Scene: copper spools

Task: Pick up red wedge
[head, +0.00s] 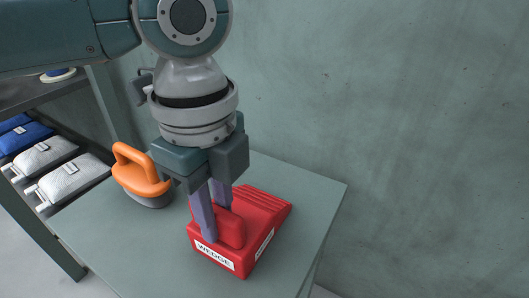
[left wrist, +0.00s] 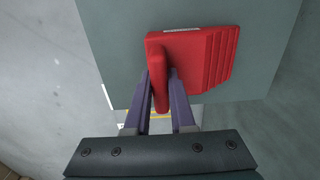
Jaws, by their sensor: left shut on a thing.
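The red wedge (head: 262,212) sits on the grey-green table, with a white "WEDGE" label on its front and ridges on its sloped top. My left gripper (head: 220,222) comes down from above and is shut on the wedge's raised upright part, one finger on each side. In the left wrist view the wedge (left wrist: 200,62) shows its ridged slope to the right, and the fingers of my left gripper (left wrist: 160,92) hold its narrow upright part. Whether the wedge's underside touches the table is hard to tell. My right gripper is not in view.
An orange-handled tool (head: 142,175) with a grey base stands on the table (head: 318,200) just left of the gripper. A shelf at the left holds white pouches (head: 72,180) and blue ones (head: 25,136). A wall rises behind the table. The table's right side is clear.

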